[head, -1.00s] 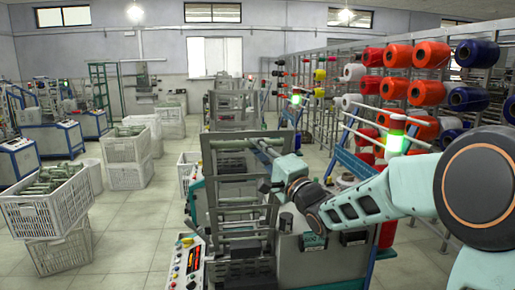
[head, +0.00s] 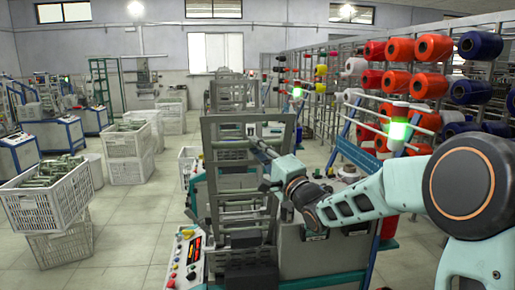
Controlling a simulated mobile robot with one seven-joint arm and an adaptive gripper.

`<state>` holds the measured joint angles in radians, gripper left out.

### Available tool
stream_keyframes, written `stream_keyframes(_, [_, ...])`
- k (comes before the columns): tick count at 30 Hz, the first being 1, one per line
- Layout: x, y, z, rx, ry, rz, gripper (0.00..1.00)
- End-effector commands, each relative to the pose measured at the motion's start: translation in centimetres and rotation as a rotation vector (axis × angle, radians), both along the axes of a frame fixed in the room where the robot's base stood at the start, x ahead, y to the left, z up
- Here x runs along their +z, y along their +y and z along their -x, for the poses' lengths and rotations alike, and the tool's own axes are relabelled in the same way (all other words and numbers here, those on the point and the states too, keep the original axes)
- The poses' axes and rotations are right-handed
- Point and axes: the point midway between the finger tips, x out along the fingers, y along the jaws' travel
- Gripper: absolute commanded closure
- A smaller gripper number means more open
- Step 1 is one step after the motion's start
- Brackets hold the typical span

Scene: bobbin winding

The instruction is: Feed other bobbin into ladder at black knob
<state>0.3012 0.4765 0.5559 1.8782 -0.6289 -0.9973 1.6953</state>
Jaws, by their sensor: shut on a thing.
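The ladder (head: 206,165) is the upright grey-green metal frame of the nearest winding machine, with several crossbars, in the middle of the head view. My gripper (head: 268,187) is at the ladder's right side, small and partly merged with the machine behind it. It is shut on a thin grey-green bobbin (head: 263,149), which points up and left toward the ladder's upper part. Whether the bobbin touches the ladder I cannot tell. I cannot make out the black knob at this size.
A white crate (head: 48,211) of bobbins stands on another crate at the left. The control panel (head: 187,255) with coloured buttons is at the front. A rack of red, orange and blue yarn spools (head: 428,86) fills the right. The floor (head: 130,225) between crates and machine is clear.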

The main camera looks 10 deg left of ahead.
Motion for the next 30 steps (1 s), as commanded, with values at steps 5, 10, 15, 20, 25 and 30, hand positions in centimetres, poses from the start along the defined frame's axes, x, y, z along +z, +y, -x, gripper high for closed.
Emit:
stream_keyframes(5, [0.1, 0.0, 0.0, 0.000, -0.001, -0.001, 1.00])
stream_keyframes(10, [-0.1, 0.0, -0.1, 0.000, -0.001, -0.001, 1.00])
stream_keyframes(15, [-1.0, 0.1, -0.4, 0.000, -0.001, -0.001, 1.00])
stream_keyframes(20, [-1.9, 0.2, -0.8, 0.000, -0.001, -0.001, 1.00])
stream_keyframes(25, [-2.9, 0.3, -1.2, 0.000, 0.000, -0.001, 1.00])
stream_keyframes(30, [-3.7, 0.4, -1.6, 0.000, -0.001, -0.002, 1.00])
